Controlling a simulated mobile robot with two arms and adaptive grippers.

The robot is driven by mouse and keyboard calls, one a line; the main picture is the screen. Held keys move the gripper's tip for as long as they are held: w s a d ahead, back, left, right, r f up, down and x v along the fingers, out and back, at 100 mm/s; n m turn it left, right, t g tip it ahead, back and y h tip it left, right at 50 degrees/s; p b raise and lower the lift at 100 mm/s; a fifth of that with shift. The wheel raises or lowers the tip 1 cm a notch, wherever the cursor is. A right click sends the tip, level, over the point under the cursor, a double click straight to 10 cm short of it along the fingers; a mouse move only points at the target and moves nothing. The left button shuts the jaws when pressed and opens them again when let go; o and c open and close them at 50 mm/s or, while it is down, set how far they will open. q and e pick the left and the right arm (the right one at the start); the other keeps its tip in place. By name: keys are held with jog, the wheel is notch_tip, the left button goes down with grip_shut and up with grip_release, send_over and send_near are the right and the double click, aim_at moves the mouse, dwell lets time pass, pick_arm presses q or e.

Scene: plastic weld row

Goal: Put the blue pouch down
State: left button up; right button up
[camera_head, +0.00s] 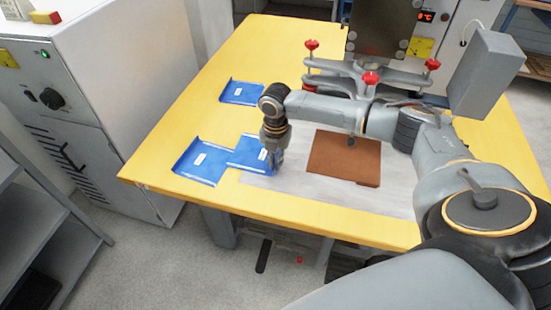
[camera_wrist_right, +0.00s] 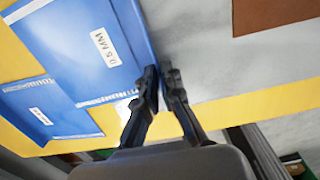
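A flat blue pouch (camera_head: 246,154) with a white label is at the left end of the grey mat, partly over the yellow tabletop. In the right wrist view the pouch (camera_wrist_right: 85,45) reads "0.5 MM". My right gripper (camera_head: 273,158) is at its right edge. Its fingertips (camera_wrist_right: 161,75) are close together, with the pouch's edge running in between them. Whether the pouch rests on the table or hangs just above it is hard to tell. My left gripper is not in view.
A second blue pouch (camera_head: 201,162) lies close beside on the left, and a third (camera_head: 242,93) farther back. A brown sheet (camera_head: 344,157) lies on the grey mat (camera_head: 300,188). A press with red knobs (camera_head: 370,78) stands behind. The yellow table (camera_head: 150,175) has free room at left.

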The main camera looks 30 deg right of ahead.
jog(key=o, duration=0.3)
jog(key=shift+r, duration=0.15)
jog(key=shift+r, duration=0.35)
notch_tip(320, 180, up, 12)
dwell(0.4)
